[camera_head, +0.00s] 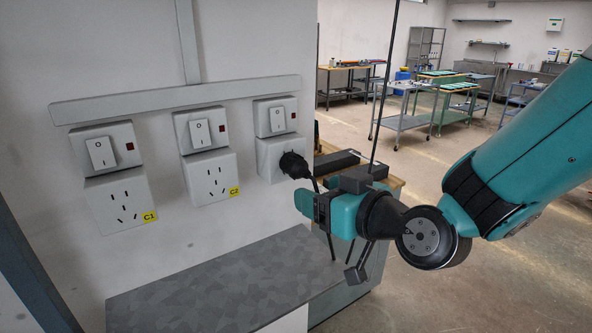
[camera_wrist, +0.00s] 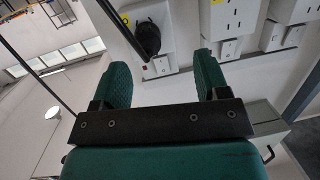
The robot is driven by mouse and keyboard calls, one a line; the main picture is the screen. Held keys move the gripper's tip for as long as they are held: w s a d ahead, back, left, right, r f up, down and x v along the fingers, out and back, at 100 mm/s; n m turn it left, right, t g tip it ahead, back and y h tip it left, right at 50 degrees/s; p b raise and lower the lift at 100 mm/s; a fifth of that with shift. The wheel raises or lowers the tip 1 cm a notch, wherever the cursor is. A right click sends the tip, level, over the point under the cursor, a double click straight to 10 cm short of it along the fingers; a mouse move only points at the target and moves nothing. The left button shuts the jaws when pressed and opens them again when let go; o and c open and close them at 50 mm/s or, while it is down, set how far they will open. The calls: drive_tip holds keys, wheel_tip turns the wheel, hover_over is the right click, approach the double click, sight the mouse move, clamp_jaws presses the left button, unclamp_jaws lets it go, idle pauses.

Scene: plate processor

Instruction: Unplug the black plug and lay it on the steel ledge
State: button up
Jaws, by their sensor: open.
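The black plug (camera_head: 293,165) sits in the rightmost wall socket (camera_head: 270,161), and its cord hangs down behind my gripper. In the wrist view the plug (camera_wrist: 148,39) is ahead of the fingers, between their lines and nearer the left one. My gripper (camera_wrist: 163,75) is open and empty, its two green fingers apart and not touching the plug. In the head view my gripper (camera_head: 306,204) is just right of and below the plug. The steel ledge (camera_head: 215,285) juts from the wall below the sockets and its visible top is bare.
Two empty sockets, C1 (camera_head: 121,202) and C2 (camera_head: 211,179), are left of the plug. Rocker switches sit above each socket, under a grey rail (camera_head: 180,101). A thin dark line hangs near my arm. Workbenches stand far behind.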

sight(296, 167)
drive_tip(key=shift+w+d+r+m+t, duration=0.15)
drive_tip(key=shift+w+t, duration=0.25)
drive_tip(key=shift+t, duration=0.25)
drive_tip(key=shift+w+d+f+m+t, duration=0.15)
drive_tip(key=shift+w+t, duration=0.25)
drive_tip(key=shift+t, duration=0.25)
drive_tip(key=shift+w+a+r, duration=0.1)
drive_tip(key=shift+r, duration=0.05)
drive_tip(key=shift+w+a+r+p, duration=0.1)
drive_tip(key=shift+w+a+p, duration=0.15)
drive_tip(key=shift+p, duration=0.25)
drive_tip(key=p+x, duration=0.6)
drive_tip(key=p, duration=0.1)
drive_tip(key=shift+w+r, duration=0.1)
drive_tip(key=shift+w, duration=0.05)
drive_tip(key=shift+w+a+p, duration=0.35)
drive_tip(key=shift+w+p, duration=0.15)
drive_tip(key=shift+p, duration=0.3)
drive_tip(key=shift+w+a+f+p, duration=0.2)
drive_tip(key=shift+w+f+p, duration=0.1)
